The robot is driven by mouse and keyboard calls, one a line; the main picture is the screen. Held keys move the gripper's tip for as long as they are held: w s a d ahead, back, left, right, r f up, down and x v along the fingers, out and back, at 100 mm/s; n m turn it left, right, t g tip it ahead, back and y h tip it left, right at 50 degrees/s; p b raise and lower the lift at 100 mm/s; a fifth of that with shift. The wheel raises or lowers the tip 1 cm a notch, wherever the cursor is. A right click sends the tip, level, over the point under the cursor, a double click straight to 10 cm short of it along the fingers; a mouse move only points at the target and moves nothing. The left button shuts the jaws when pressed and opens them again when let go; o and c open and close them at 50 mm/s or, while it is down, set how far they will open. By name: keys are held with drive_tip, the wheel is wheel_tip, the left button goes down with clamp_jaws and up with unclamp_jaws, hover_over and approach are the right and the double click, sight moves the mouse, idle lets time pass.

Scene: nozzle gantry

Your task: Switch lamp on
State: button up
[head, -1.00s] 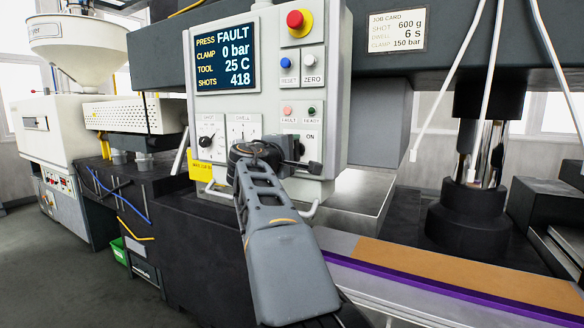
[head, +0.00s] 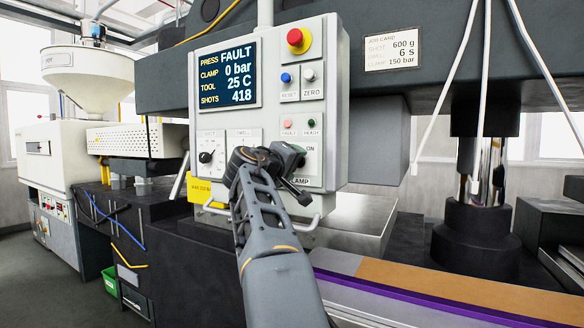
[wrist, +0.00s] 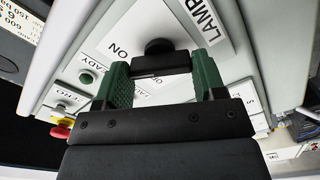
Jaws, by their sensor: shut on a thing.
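The lamp switch (wrist: 158,48) is a black rotary knob with a bar-shaped grip, on the lower right of the grey control panel (head: 335,60). My gripper (wrist: 161,68) has its two green fingers on either side of the bar and is shut on it. In the wrist view the bar lies level between the fingers; the ON label is up and left of the knob, the LAMP label up and right. In the head view my gripper (head: 294,166) covers the knob, and only part of the LAMP label shows below it. The knob's pointing direction is hidden.
The panel screen (head: 228,77) reads PRESS FAULT. A red emergency button (head: 299,40), RESET and ZERO buttons, FAULT and READY lights and another dial (head: 206,157) are close by. A handle bar (head: 262,221) runs below the panel. A dark press column (head: 478,215) stands right.

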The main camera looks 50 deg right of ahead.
idle(0.4)
drive_tip(key=o, duration=0.9)
drive_tip(key=shift+a, duration=0.1)
drive_tip(key=b+v, duration=0.2)
drive_tip(key=v, duration=1.1)
drive_tip(key=shift+a, duration=0.3)
